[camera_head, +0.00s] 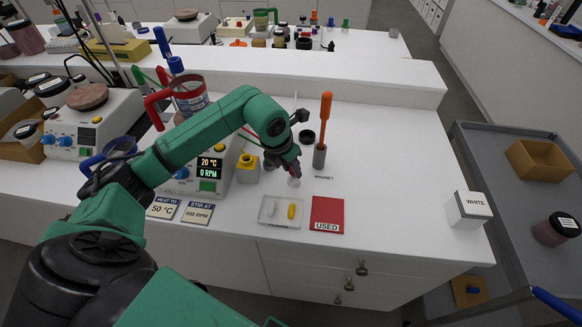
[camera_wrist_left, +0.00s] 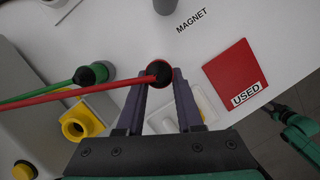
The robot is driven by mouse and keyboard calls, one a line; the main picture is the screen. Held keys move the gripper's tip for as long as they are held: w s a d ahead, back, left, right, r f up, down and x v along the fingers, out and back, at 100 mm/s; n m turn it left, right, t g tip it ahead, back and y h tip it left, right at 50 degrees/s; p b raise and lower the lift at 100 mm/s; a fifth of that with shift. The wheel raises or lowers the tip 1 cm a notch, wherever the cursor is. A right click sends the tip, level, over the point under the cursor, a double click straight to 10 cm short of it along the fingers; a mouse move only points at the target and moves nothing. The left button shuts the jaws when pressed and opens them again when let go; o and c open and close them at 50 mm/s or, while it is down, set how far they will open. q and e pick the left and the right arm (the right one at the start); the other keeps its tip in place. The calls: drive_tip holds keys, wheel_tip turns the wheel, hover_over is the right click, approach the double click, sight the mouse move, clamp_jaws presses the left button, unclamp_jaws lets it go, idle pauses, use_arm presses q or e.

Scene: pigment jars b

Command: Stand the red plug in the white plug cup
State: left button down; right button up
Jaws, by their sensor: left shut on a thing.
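My left gripper (camera_head: 292,172) is just above the white bench, behind the clear dish and the red mat. In the left wrist view its fingers (camera_wrist_left: 160,92) are shut on the red plug (camera_wrist_left: 159,66), seen end-on as a red rim with a dark middle. A red rod or lead runs left from it. In the head view a small pale, pinkish piece (camera_head: 293,182) shows under the fingertips. I cannot tell whether it is the plug or the white plug cup, nor whether the plug is inside a cup.
A clear dish (camera_head: 262,210) holds a white and a yellow piece beside the red USED mat (camera_head: 327,209). A yellow block (camera_head: 247,170) and hotplate stand left. An orange-handled rod (camera_head: 325,115) stands behind right. A WHITE-labelled box (camera_head: 467,209) is near the right edge; bench between is clear.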

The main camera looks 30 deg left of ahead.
use_arm(q)
drive_tip(key=shift+f+b, duration=1.15)
drive_tip(key=shift+f, duration=0.2)
drive_tip(key=shift+c, duration=2.4)
unclamp_jaws()
drive_tip(key=shift+r, duration=0.1)
drive_tip(key=b+v, duration=0.2)
drive_tip(key=v, duration=1.2)
drive_tip(key=shift+r, duration=0.25)
drive_tip(key=shift+s, duration=0.1)
